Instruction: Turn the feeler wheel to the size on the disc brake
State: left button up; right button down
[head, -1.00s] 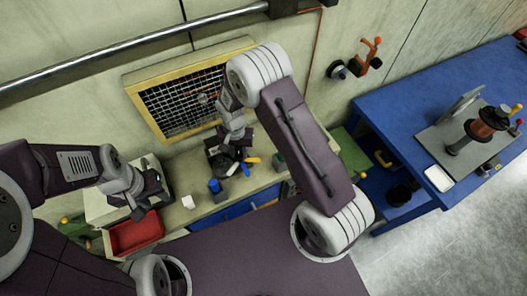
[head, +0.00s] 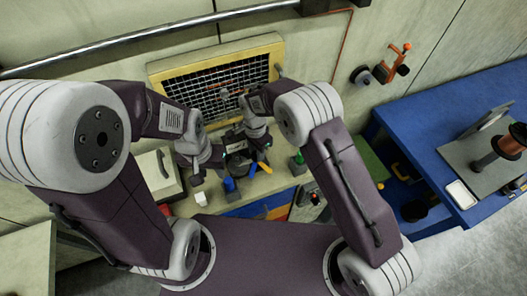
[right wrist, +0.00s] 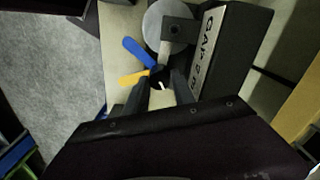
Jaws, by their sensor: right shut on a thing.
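The disc brake shows in the right wrist view as a grey round disc (right wrist: 170,25) beside a dark block (right wrist: 236,50). The block is lettered "GAP" with digits that I cannot read surely. The feeler wheel has a blue leaf (right wrist: 137,50) and a yellow leaf (right wrist: 134,78) fanning out from a dark hub. My right gripper (right wrist: 158,88) is shut on the feeler wheel's hub, close to the disc. In the head view, my right gripper (head: 240,142) hides most of the brake. My left gripper (head: 197,174) hangs left of it, apart from the wheel; its jaws are unclear.
A yellow-framed mesh panel (head: 215,72) is on the wall behind. A blue table (head: 440,140) with a spool stands to the right.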

jog(key=shift+r, duration=0.1)
dwell(0.4)
jog(key=c, duration=1.1)
grip_release()
jog(key=shift+o, duration=0.2)
